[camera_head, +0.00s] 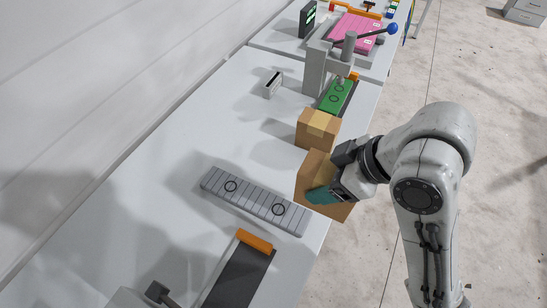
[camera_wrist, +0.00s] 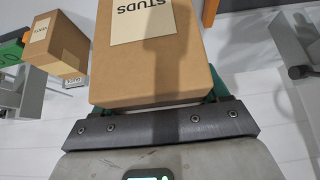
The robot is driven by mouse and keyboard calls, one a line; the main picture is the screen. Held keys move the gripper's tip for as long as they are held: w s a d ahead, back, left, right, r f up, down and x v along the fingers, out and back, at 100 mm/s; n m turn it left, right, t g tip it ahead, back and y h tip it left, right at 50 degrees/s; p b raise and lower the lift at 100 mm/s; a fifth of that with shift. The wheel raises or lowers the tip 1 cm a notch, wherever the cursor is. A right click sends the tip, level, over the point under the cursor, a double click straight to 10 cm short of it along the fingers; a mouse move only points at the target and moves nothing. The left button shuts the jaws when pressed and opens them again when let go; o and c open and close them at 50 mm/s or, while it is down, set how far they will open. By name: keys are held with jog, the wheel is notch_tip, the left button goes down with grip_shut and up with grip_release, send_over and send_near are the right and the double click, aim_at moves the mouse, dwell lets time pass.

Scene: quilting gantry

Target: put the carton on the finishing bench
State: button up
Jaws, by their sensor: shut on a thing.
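A brown carton (camera_head: 314,166) is held in my gripper (camera_head: 322,193) over the right edge of the near white bench (camera_head: 140,190). In the wrist view the carton (camera_wrist: 190,75) has a pale label reading STUDS, and the teal fingers show at its two sides. My gripper is shut on it. Whether its underside touches the bench is hidden. A second, smaller brown carton (camera_head: 316,130) stands just behind it on the bench; it also shows in the wrist view (camera_wrist: 62,45). I cannot tell which bench is the finishing bench.
A grey ribbed strip (camera_head: 255,202) with two rings lies left of the held carton. An orange-ended dark strip (camera_head: 240,278) is in front. A grey press (camera_head: 318,70) with a blue-knobbed lever and a green strip (camera_head: 338,96) stand behind. A farther bench holds pink material (camera_head: 355,32).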

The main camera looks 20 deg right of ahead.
jog(key=shift+w+d+f+b, duration=0.15)
jog(key=shift+w+f+b, duration=0.45)
jog(key=shift+b, duration=0.6)
jog(key=shift+w+f+b, duration=0.15)
jog(key=shift+w+b, duration=0.3)
jog(key=shift+b, duration=0.75)
jog(key=w+b, duration=0.1)
jog(key=b, duration=0.1)
jog(key=w+f+b, duration=0.1)
jog(key=b, duration=0.1)
jog(key=shift+w, duration=0.1)
jog(key=w+f+b, duration=0.4)
jog(key=f, duration=0.1)
jog(key=w+f+b, duration=0.4)
jog(key=w+f, duration=0.1)
jog(key=shift+w+f, duration=0.15)
jog(key=shift+w, duration=0.1)
jog(key=shift+f, duration=0.1)
jog(key=o, duration=1.2)
jog(key=shift+o, duration=0.2)
